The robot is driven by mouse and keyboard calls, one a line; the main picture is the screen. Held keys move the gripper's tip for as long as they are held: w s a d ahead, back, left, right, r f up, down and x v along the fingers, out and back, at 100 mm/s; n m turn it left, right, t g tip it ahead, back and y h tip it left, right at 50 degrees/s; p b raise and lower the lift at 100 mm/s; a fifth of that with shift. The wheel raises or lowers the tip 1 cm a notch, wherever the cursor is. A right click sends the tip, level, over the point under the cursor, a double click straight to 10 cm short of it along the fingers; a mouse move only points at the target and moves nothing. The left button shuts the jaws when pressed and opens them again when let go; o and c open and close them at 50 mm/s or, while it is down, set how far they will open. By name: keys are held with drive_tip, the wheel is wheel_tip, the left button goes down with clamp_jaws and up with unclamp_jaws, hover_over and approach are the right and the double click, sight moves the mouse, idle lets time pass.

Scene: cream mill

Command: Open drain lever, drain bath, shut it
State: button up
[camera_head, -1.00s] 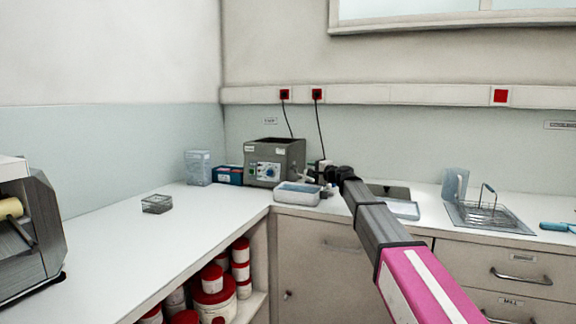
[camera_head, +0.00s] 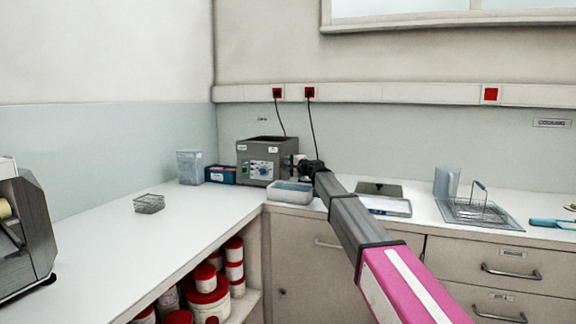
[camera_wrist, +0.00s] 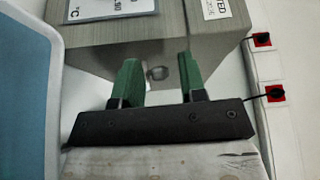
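The bath is a grey box (camera_head: 270,160) with a dial panel, on the counter in the back corner. Its side fills the top of the wrist view (camera_wrist: 215,62). My gripper (camera_head: 302,166) is close to the bath's right side. In the wrist view its green fingers (camera_wrist: 160,75) are apart and point at that side. A small round metal part (camera_wrist: 157,73), perhaps the drain fitting or lever end, shows between the fingers; I cannot tell whether they touch it. The lever's position is unclear. A pale tub with a blue inside (camera_head: 290,191) sits in front of the bath.
The tub's edge (camera_wrist: 52,90) is close on the left in the wrist view. A blue box (camera_head: 221,175) and clear container (camera_head: 190,166) stand left of the bath. A flat tray (camera_head: 386,205) lies to the right. The left counter is mostly clear around a wire basket (camera_head: 149,203).

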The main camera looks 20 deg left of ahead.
clamp_jaws()
drive_tip(key=shift+s, duration=0.1)
drive_tip(key=shift+a+m+t+h, duration=0.3)
drive_tip(key=shift+m+t+h, duration=0.25)
drive_tip(key=shift+t, duration=0.25)
unclamp_jaws()
drive_tip(key=shift+s+d, duration=0.1)
drive_tip(key=shift+s, duration=0.05)
drive_tip(key=v, duration=1)
drive_tip(key=shift+s+d, duration=0.2)
